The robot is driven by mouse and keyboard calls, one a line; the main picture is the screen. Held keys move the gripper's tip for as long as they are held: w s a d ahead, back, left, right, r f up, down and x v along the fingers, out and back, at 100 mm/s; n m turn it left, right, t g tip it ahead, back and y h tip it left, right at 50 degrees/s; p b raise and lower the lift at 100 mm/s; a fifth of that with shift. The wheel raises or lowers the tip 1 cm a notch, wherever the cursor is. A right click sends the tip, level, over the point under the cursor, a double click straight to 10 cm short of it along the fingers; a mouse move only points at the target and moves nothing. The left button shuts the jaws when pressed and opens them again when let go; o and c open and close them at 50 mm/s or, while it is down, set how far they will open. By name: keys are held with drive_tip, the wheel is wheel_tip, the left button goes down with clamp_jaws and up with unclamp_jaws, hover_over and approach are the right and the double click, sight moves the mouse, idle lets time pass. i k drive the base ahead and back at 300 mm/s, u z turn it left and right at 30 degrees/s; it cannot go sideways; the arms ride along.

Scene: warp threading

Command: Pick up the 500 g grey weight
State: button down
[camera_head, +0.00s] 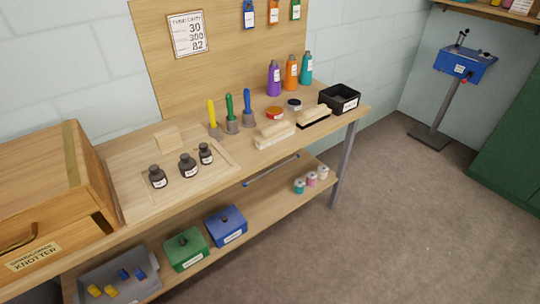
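Several dark grey knobbed weights stand upright on a pale wooden board (160,208) on the bench top, left of centre. A front-left weight (157,178), a larger middle weight (188,167) and a smaller right weight (205,154) stand apart from one another. Each has a white label too small to read, so I cannot tell which is 500 g. My gripper is not in view.
A wooden box (35,200) stands left of the board. The floor (400,220) in front is clear.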

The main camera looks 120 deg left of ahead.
sight(187, 165)
drive_tip(key=u, duration=1.75)
drive_tip(key=i, duration=2.2)
drive_tip(key=u, duration=4)
